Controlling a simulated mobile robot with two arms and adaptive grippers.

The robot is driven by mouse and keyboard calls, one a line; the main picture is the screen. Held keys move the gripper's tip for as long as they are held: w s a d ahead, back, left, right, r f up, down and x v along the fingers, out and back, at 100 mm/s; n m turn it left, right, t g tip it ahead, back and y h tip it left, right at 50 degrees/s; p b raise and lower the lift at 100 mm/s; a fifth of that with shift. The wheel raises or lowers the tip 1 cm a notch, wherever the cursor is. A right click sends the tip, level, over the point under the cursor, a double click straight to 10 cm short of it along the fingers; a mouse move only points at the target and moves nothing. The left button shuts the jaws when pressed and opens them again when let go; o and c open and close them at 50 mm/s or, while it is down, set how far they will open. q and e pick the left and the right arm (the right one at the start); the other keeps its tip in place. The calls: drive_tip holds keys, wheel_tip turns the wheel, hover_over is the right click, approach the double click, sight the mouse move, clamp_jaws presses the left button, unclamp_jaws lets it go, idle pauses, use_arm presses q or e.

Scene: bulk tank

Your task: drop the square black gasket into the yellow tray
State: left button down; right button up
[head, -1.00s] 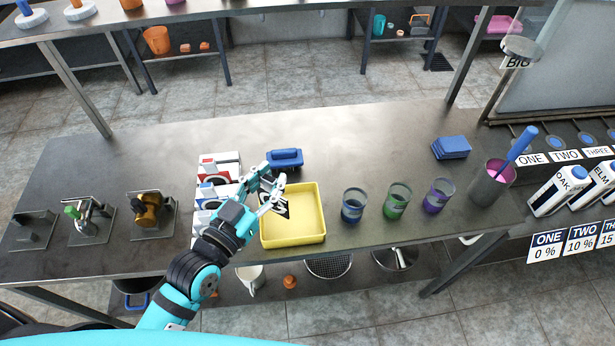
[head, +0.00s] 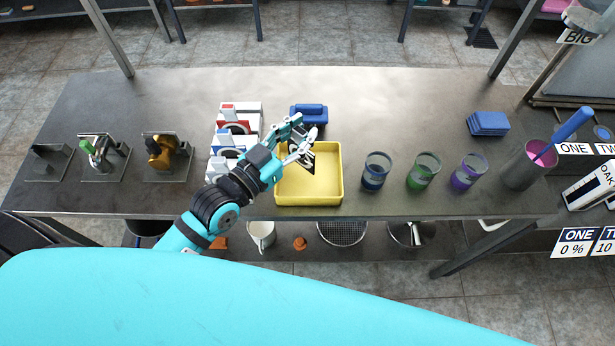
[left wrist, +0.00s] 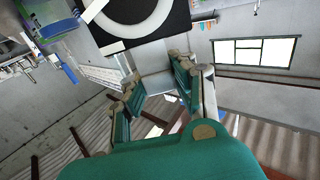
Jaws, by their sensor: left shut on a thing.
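The yellow tray (head: 309,192) stands near the front edge of the steel table in the head view, and no object is seen lying in it. My left gripper (head: 305,149) is over the back part of the tray, shut on the square black gasket (head: 309,166), which hangs tilted and partly hidden by the fingers. In the left wrist view, a black square with a pale ring (left wrist: 178,22) shows at the top edge, beyond the fingers (left wrist: 155,95); it is cut off by the frame. My right gripper is not in view.
A blue object (head: 309,113) lies behind the tray. Red, blue and white holders (head: 236,118) stand left of it. Blue (head: 376,172), green (head: 423,172) and purple (head: 468,172) cups stand to the right. The table's back middle is clear.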

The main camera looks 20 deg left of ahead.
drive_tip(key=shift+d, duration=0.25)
use_arm(q)
drive_tip(key=c, duration=1.5)
unclamp_jaws()
drive_tip(key=o, duration=0.5)
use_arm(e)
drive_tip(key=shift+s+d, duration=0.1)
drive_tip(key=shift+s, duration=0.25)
use_arm(q)
drive_tip(key=shift+s, duration=0.1)
drive_tip(key=v, duration=1.2)
